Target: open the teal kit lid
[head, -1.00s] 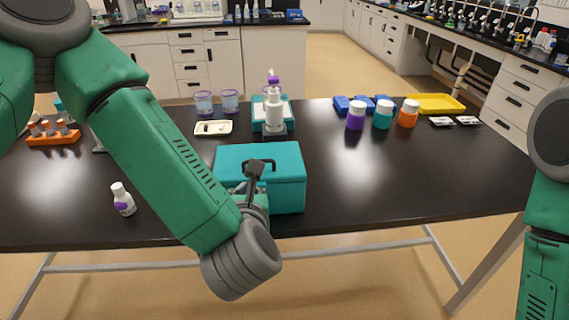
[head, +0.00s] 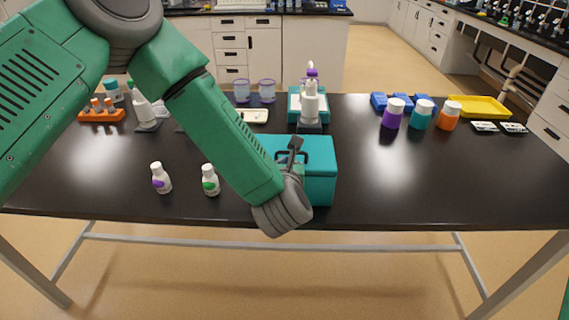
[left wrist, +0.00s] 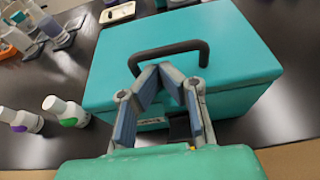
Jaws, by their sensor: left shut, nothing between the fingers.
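The teal kit (head: 319,180) is a box at the front of the black table, with its lid (head: 318,148) down. A dark arched handle (left wrist: 168,49) stands on the lid; it is partly hidden by my gripper in the head view. My left gripper (head: 296,142) is at the front of the kit, by the handle. In the left wrist view its fingertips (left wrist: 163,70) meet just below the handle's bar with nothing between them. I cannot tell whether they touch the handle. My right gripper is out of view.
Two small white bottles, one with a purple label (head: 161,178) and one with a green label (head: 210,180), stand left of the kit. A white pump bottle (head: 309,104) stands behind it. Several capped jars (head: 420,115) are at the back right. The table's front right is clear.

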